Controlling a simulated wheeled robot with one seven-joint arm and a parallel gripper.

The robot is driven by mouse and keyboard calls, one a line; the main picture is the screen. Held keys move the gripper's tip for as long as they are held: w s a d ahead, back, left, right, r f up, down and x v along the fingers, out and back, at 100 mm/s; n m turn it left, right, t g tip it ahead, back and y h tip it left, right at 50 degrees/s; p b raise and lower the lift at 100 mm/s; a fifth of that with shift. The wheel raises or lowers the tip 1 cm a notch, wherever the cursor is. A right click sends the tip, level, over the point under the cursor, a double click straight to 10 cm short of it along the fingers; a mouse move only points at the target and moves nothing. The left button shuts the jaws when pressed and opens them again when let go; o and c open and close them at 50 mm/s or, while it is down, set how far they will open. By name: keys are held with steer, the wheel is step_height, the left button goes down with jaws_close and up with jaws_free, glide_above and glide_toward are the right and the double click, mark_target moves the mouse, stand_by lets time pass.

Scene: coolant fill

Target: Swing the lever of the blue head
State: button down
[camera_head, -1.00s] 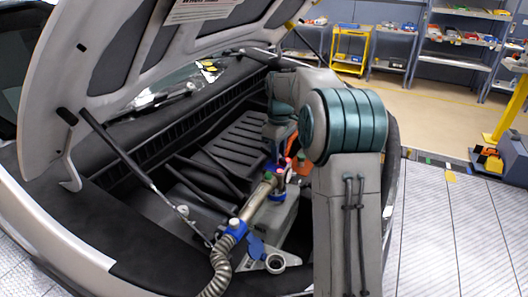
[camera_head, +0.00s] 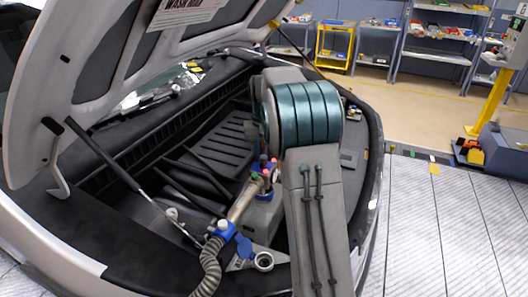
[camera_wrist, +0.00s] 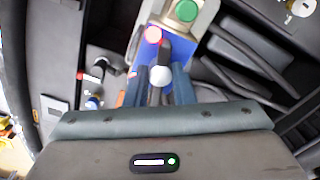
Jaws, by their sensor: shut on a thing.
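In the head view the blue head (camera_head: 262,166) shows as a small coloured cluster at the end of a metal pipe in the engine bay. My arm covers its right side there, and my fingers are hidden.
A ribbed hose (camera_head: 208,268) runs from the pipe to the bay's front edge. A filler neck (camera_head: 264,261) with an open round mouth sits close by, beside a blue cap (camera_head: 244,246). The raised hood (camera_head: 80,90) and its strut (camera_head: 105,155) bound the left side.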

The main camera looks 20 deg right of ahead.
mark_target(264, 157)
steer(key=shift+r+m, duration=0.15)
steer(key=shift+m, duration=1.05)
steer(key=shift+w, duration=0.1)
steer(key=c, duration=1.2)
jaws_free()
step_height(264, 157, up, 14)
